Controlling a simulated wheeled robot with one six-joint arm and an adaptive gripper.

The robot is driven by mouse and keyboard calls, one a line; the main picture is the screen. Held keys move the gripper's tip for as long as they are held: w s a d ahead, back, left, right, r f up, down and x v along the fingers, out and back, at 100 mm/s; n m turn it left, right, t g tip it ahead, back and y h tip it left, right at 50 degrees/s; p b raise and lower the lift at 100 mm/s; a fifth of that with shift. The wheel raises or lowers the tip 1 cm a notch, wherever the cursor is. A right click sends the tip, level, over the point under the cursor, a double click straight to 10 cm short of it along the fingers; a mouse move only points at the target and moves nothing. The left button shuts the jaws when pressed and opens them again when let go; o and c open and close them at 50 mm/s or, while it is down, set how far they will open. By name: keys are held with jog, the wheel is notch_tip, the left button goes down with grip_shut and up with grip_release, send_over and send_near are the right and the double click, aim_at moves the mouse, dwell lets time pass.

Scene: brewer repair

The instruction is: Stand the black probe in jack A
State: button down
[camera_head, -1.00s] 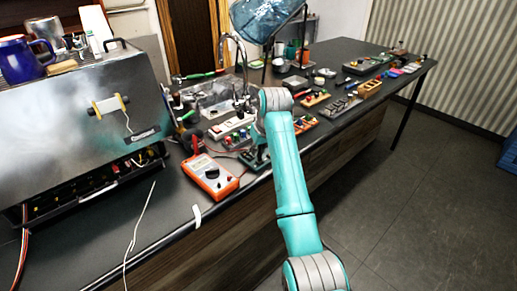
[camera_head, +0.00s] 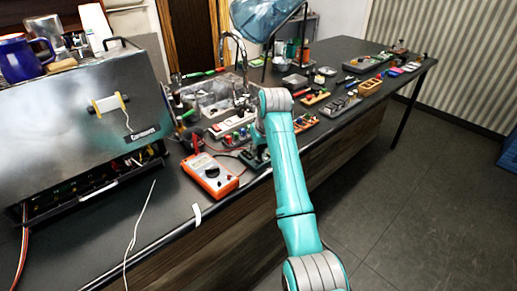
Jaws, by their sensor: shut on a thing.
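An orange multimeter (camera_head: 210,174) with a black dial lies face up on the dark bench near its front edge. A red lead and dark leads run near it. A dark green block (camera_head: 254,159) sits right of the meter, partly covered by my teal arm; I cannot tell whether it carries jack A. My arm reaches over the bench edge, and its wrist stands above the block. My gripper is hidden behind my wrist and forearm. I cannot make out the black probe or jack A.
A steel brewer (camera_head: 75,120) with an open lower bay fills the left. A blue mug (camera_head: 20,58) stands on top of it. A white strip with coloured knobs (camera_head: 232,124) lies behind the meter. Small boards and trays line the bench to the right. The floor in front (camera_head: 400,200) is clear.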

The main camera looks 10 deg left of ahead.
jog(key=c, duration=1.1)
grip_release()
jog(key=v, duration=1.2)
jog(key=shift+a, duration=0.1)
